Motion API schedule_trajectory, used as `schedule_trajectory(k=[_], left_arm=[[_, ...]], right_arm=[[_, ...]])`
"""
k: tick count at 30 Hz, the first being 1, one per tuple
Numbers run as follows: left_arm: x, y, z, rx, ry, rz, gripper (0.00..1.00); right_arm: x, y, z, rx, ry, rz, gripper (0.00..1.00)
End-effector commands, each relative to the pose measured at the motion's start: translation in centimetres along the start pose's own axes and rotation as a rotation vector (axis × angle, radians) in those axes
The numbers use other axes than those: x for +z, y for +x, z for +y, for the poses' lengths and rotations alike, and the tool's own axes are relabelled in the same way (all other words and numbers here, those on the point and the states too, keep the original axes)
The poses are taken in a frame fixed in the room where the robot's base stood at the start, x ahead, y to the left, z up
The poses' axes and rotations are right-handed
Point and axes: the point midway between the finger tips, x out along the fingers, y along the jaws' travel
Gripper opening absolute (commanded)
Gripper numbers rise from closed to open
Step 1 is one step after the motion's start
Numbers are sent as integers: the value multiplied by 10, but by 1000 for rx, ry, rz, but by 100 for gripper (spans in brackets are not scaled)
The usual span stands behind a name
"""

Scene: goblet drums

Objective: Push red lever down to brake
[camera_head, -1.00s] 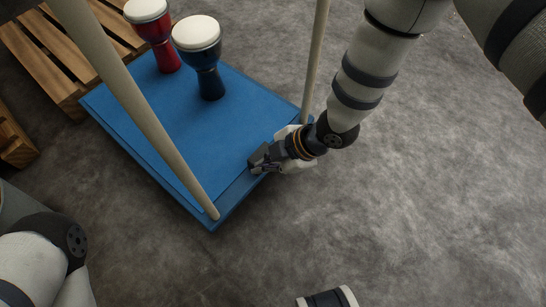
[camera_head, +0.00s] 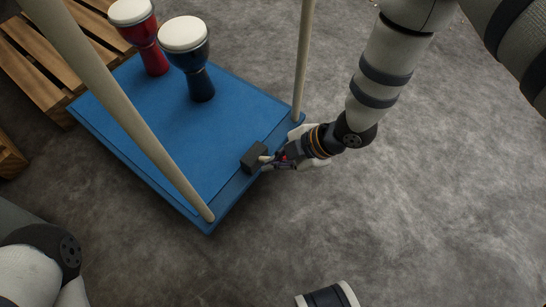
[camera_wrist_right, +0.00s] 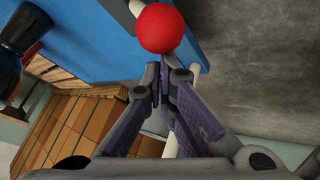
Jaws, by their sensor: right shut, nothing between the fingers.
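A blue platform cart (camera_head: 150,160) carries a small dark block (camera_head: 255,158) at its right edge, with a pale lever stub (camera_head: 265,159) on it. The lever's red ball knob (camera_wrist_right: 161,27) shows large in the right wrist view, beyond my fingertips. My right gripper (camera_head: 278,162) is at the lever, just outside the cart's edge. It is shut and empty (camera_wrist_right: 164,75). I cannot tell if it touches the knob. My left gripper is out of view.
Two goblet drums, one red (camera_head: 146,38) and one dark blue (camera_head: 193,55), stand on the cart. Two pale poles (camera_head: 301,60) rise from its near corners. A wooden pallet (camera_head: 40,50) lies at the upper left. The grey floor on the right is clear.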

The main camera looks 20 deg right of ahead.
Motion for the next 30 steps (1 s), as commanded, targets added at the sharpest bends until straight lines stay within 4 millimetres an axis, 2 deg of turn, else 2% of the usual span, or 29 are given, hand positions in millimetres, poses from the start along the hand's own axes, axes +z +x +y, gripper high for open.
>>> schedule_trajectory(k=[14, 20, 30], left_arm=[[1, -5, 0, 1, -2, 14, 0], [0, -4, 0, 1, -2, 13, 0], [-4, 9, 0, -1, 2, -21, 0]], right_arm=[[12, 0, -16, 102, -33, 74, 0], [26, 5, -32, 218, -72, 162, 0], [48, 20, -56, 428, -149, 321, 0]])
